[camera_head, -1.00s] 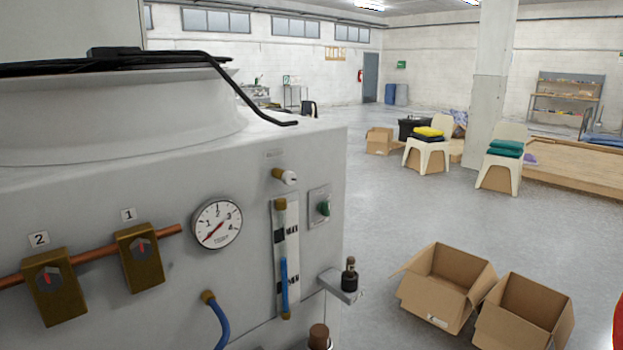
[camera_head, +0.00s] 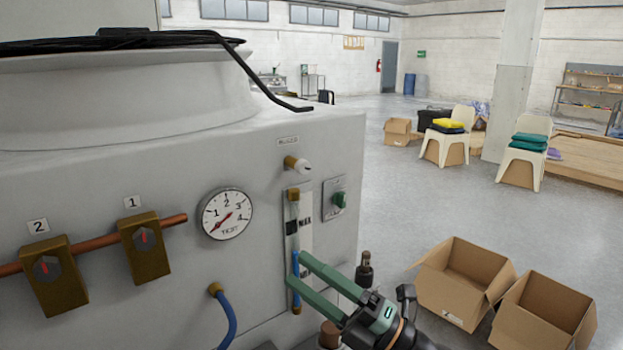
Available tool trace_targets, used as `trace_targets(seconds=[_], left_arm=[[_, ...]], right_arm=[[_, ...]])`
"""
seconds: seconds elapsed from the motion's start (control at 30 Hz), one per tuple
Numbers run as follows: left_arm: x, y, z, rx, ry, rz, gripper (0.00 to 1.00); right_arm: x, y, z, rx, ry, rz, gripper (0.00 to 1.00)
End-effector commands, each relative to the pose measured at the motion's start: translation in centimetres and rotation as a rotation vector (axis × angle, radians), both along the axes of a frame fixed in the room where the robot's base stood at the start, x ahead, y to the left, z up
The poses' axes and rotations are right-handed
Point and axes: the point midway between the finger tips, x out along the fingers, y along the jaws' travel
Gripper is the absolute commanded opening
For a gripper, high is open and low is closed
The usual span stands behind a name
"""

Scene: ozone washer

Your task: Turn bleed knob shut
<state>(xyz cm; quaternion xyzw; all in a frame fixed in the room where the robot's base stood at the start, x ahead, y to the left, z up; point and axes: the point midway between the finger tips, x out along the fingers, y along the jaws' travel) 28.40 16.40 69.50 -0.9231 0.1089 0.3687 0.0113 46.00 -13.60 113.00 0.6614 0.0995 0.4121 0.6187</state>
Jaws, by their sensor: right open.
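My right gripper (camera_head: 296,269) comes in from the bottom right with two long green fingers. They are spread apart and empty, pointing up and left. The fingertips are below the knob and apart from it, in front of the lower part of the clear flow tube (camera_head: 306,207). My left gripper is not in view.
A green switch (camera_head: 340,200) sits right of the tube, and a pressure gauge (camera_head: 227,214) left of it. Two brass valves, numbered 1 (camera_head: 145,246) and 2 (camera_head: 54,275), join a copper pipe. A blue hose (camera_head: 226,318) hangs below. Open cardboard boxes (camera_head: 463,285) stand on the floor at right.

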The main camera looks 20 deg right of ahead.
Motion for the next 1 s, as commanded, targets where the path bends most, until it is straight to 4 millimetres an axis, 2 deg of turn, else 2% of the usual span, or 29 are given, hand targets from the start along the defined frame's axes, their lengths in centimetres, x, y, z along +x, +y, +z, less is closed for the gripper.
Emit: trace_targets(seconds=[0.03,0.1,0.23,0.33,0.4,0.5,0.6,0.7,0.87,1.0], left_arm=[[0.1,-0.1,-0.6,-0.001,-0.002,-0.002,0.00],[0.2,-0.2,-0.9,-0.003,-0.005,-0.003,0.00],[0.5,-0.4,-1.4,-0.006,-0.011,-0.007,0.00],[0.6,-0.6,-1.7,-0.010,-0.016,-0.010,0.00],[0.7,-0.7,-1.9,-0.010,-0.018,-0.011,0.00],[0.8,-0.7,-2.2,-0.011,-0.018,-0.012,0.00],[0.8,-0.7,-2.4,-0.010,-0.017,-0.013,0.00],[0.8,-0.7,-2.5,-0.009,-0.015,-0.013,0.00],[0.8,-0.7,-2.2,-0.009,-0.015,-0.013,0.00],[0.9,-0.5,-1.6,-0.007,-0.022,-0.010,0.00]], right_arm=[[-0.3,0.8,1.4,-0.137,-0.107,0.005,0.64],[-0.5,1.5,2.6,-0.329,-0.222,-0.009,0.64],[0.2,1.1,4.1,-0.683,-0.379,-0.102,0.64],[1.5,-0.8,5.4,-0.932,-0.441,-0.232,0.64],[2.3,-2.9,6.6,-1.072,-0.455,-0.340,0.64],[3.0,-5.8,8.4,-1.210,-0.445,-0.484,0.64],[3.2,-8.0,9.8,-1.284,-0.423,-0.588,0.64],[3.3,-9.2,10.6,-1.319,-0.406,-0.645,0.64],[4.3,-9.2,10.9,-1.327,-0.396,-0.659,0.64],[6.5,-8.4,10.9,-1.324,-0.395,-0.656,0.64]])
